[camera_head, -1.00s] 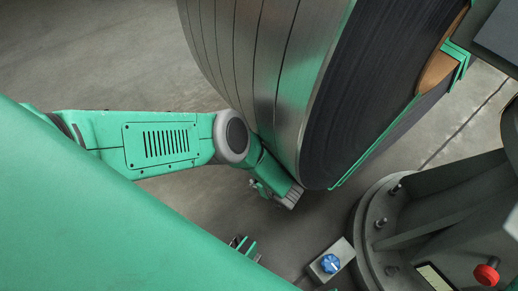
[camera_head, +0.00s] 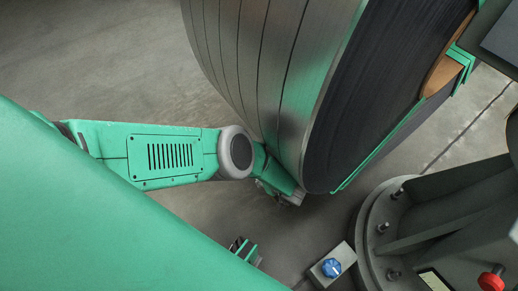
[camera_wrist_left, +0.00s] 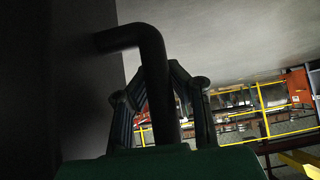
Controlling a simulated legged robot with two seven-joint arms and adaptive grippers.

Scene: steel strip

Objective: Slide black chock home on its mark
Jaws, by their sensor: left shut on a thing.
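My left gripper (camera_head: 285,192) is low at the foot of the large steel coil (camera_head: 270,70), close beside its lower edge. In the left wrist view its two fingers (camera_wrist_left: 160,105) close on a dark bent bar (camera_wrist_left: 155,65), which rises between them and turns left at the top toward a dark surface (camera_wrist_left: 60,90). I take the bar to be the handle of the black chock. The chock's body cannot be made out, and its mark is not seen in either view. My right gripper is not clearly in view.
A grey pedestal with a bolted flange (camera_head: 385,235) stands at lower right, with a red knob (camera_head: 491,279) near it. A small box with a blue knob (camera_head: 331,267) sits beside it. Concrete floor (camera_head: 90,50) is clear left of the coil. Yellow rails (camera_wrist_left: 262,105) are far off.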

